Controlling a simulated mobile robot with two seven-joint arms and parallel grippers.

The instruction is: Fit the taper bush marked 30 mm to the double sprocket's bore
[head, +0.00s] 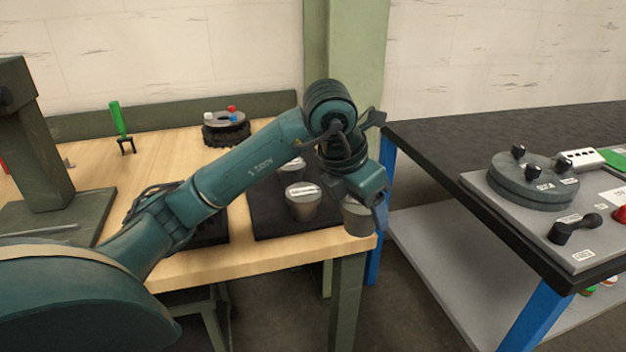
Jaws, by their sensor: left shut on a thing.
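My left gripper (379,212) is at the right end of the wooden bench, its jaws pointing down and shut on a grey tapered bush (356,219). The arm partly hides this bush, and no marking on it is readable. Another grey taper bush (303,206) stands upright on a dark mat, with a white label on top too small to read. A third one (292,170) shows behind it, partly hidden by my arm. A dark, toothed round part (226,134), perhaps the double sprocket, lies at the back of the bench. My right gripper is not in view.
A green-handled tool (118,120) stands at the back left, near a grey-green press-like frame (45,150). Across a gap on the right, a black-topped table (440,135) carries a plate with a grey disc (533,185) and a black handle (575,228).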

